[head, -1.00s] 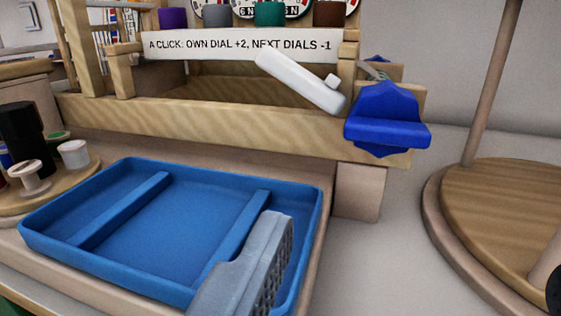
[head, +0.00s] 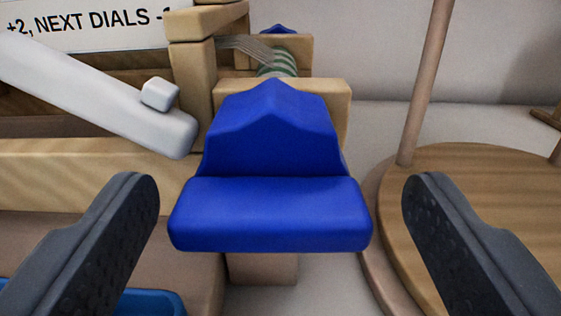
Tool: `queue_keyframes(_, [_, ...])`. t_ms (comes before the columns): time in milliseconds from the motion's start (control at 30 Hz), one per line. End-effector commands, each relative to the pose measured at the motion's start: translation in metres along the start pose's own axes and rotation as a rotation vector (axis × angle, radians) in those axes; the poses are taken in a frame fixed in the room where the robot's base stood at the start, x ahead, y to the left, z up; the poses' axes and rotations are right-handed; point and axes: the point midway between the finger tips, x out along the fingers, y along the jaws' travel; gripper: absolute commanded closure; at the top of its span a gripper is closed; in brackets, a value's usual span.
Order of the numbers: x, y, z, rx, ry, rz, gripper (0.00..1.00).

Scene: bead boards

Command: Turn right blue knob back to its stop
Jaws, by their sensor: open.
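The right blue knob (head: 270,190) is large in the middle of the head view, on the right end of the wooden frame. Its wide front bar lies about level, and a pointed lobed part rises behind it. My gripper (head: 280,200) is open, with one dark finger to the left of the knob and one to the right. Gaps show between both fingers and the knob, so neither touches it. Behind the knob, a green-and-white striped roller (head: 278,62) with pale threads is partly hidden. The knob's stop cannot be made out.
A white lever (head: 95,95) slants down close to the knob's left side. A sign (head: 85,30) is on the frame at upper left. A round wooden stand (head: 465,190) with an upright post is on the right. A blue tray (head: 150,303) edge shows at lower left.

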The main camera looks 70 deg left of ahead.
Motion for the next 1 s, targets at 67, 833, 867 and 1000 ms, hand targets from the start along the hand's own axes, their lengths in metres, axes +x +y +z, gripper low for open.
queue_keyframes(67, [0.004,0.000,0.000,-0.001,0.001,0.000,0.24])
queue_keyframes(833, [0.009,-0.001,-0.001,-0.006,0.001,0.004,0.68])
queue_keyframes(867, [0.008,0.000,-0.001,-0.009,0.001,0.004,0.68])
queue_keyframes(1000, [0.006,0.001,-0.001,-0.044,0.000,0.005,0.68])
